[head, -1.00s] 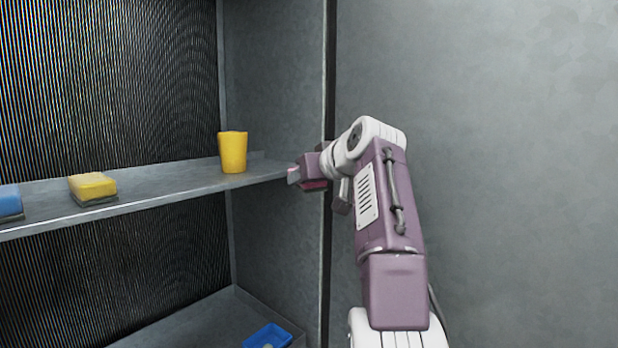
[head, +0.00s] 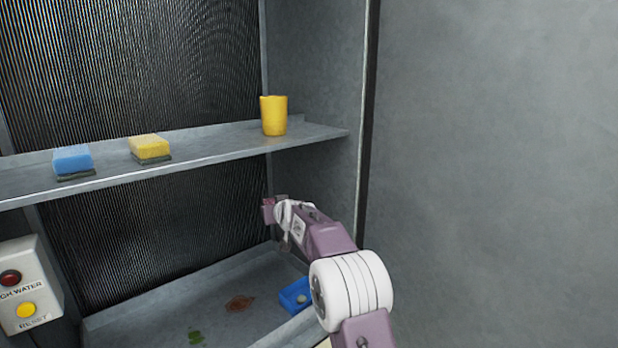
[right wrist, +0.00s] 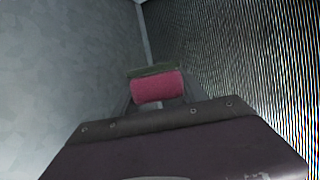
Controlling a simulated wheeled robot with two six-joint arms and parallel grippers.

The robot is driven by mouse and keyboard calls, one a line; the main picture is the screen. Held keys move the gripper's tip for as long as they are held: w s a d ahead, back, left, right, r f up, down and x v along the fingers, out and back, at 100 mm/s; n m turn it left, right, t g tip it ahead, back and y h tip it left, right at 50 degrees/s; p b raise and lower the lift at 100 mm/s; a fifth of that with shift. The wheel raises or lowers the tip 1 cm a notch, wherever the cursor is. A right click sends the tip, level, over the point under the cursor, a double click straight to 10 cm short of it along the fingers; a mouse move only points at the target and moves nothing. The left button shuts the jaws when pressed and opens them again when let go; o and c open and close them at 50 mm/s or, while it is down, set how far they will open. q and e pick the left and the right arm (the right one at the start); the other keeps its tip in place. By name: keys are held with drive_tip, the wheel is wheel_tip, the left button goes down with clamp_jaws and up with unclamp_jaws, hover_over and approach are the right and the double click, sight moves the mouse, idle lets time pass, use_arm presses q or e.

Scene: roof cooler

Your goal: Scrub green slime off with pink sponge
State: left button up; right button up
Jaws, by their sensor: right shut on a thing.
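My right gripper (head: 270,211) reaches in under the shelf, above the lower basin. In the right wrist view it is shut on the pink sponge (right wrist: 158,87), whose dark scrub side faces away at the top. In the head view the sponge is mostly hidden by the gripper. A green slime patch (head: 196,337) lies on the basin floor (head: 215,310) near the bottom of the head view, well to the left of and below the gripper. My left gripper is not in view.
The shelf (head: 210,157) above holds a blue sponge (head: 72,159), a yellow sponge (head: 149,147) and a yellow cup (head: 274,115). A brown stain (head: 240,303) and a blue tray (head: 295,296) are in the basin. A button box (head: 28,285) stands at the left.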

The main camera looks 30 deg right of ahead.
drive_tip(key=w+a+f+n+y, duration=0.1)
drive_tip(key=w+a+f, duration=0.2)
drive_tip(key=a+f, duration=0.6)
drive_tip(key=n+y+p, duration=0.2)
drive_tip(key=n+y, duration=0.2)
drive_tip(key=y, duration=0.1)
hover_over(192, 345)
wheel_tip(192, 345, down, 17)
drive_tip(key=shift+s+a+f+b, duration=0.1)
drive_tip(key=shift+a+f+b, duration=0.05)
drive_tip(key=shift+f+b, duration=2.25)
drive_tip(key=shift+f+b, duration=0.3)
drive_tip(key=shift+f, duration=0.8)
